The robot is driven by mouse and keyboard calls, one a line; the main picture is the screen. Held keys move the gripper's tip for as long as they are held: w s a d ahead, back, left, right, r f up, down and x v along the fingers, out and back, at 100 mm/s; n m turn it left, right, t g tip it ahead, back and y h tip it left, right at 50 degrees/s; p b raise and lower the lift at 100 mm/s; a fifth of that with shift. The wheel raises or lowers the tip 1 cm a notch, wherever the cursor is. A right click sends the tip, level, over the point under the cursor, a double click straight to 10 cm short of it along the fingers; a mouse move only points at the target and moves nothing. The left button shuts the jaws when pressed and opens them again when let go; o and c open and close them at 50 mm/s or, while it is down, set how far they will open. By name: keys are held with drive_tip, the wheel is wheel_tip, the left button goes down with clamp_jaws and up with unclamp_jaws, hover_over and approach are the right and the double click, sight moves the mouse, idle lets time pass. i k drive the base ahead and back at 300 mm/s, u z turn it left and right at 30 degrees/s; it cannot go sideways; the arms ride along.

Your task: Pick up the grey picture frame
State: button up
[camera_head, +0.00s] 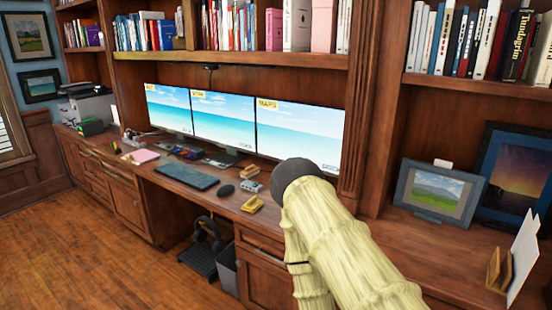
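The grey picture frame (438,190) stands on the wood counter at the right, leaning back slightly. It holds a picture of a green landscape under a blue sky. Its whole front is visible, and nothing is touching it from the front. My arm, in a cream ribbed cover with a dark round joint, rises from the bottom edge to the left of the frame. My gripper does not show in this view, so I cannot see whether it is open or holds anything.
A larger dark blue frame (518,172) stands behind and right of the grey one. A wooden holder (499,270) with white paper sits nearer, at the right edge. Monitors (298,130) line the desk at left. The counter before the grey frame looks mostly clear.

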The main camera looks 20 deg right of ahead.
sight(437, 195)
drive_tip(key=z, duration=0.85)
drive_tip(key=i, duration=0.85)
drive_tip(key=z, duration=1)
